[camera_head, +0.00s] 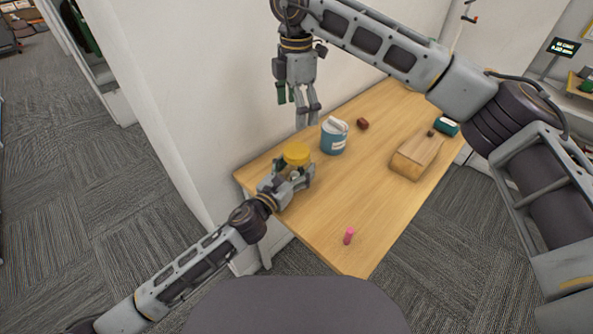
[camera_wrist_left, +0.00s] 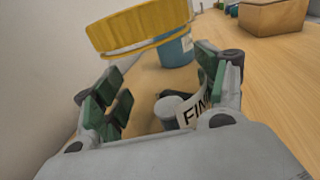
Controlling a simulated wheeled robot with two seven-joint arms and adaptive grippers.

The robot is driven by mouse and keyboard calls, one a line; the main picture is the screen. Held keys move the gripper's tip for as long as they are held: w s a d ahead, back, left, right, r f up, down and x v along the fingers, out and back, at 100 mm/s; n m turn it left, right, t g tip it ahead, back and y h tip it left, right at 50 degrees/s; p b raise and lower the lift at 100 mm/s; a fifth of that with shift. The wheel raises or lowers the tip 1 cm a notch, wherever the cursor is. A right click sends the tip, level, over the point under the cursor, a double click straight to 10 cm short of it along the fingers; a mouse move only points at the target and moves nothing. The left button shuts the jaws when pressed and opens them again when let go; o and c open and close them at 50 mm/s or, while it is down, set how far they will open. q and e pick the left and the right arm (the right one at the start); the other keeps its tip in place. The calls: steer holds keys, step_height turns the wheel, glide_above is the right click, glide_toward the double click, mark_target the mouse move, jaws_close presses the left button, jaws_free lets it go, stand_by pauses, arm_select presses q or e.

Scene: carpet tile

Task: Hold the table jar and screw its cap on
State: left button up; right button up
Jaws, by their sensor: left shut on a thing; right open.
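A wide yellow cap (camera_head: 297,153) sits at the top of the table jar (camera_head: 293,172), near the far left part of the table. The cap (camera_wrist_left: 140,27) looks slightly tilted in the left wrist view; I cannot tell whether it is threaded. The jar is mostly hidden by my fingers and seems see-through, with a white label (camera_wrist_left: 194,109) lettered "FIN". My left gripper (camera_head: 291,181) is shut around the jar, below the cap. My right gripper (camera_head: 307,118) is open and empty, pointing down beyond the cap, above the table's wall side.
A blue tub (camera_head: 333,139) with a white top stands close behind the jar. A dark red block (camera_head: 363,123), a wooden box (camera_head: 415,156) and a teal box (camera_head: 446,127) lie farther back. A pink object (camera_head: 348,236) stands near the front edge. A white wall borders the table's left side.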

arm_select(q)
steer(key=o, duration=2.1)
steer(key=shift+c, duration=0.2)
steer(key=shift+s+a, duration=0.1)
steer(key=shift+s, duration=0.05)
steer(key=shift+v, duration=5.8)
steer(key=shift+a, duration=0.1)
step_height(320, 180, up, 9)
steer(key=p, duration=0.9)
steer(key=shift+r+p, duration=0.4)
steer(key=shift+p, duration=0.1)
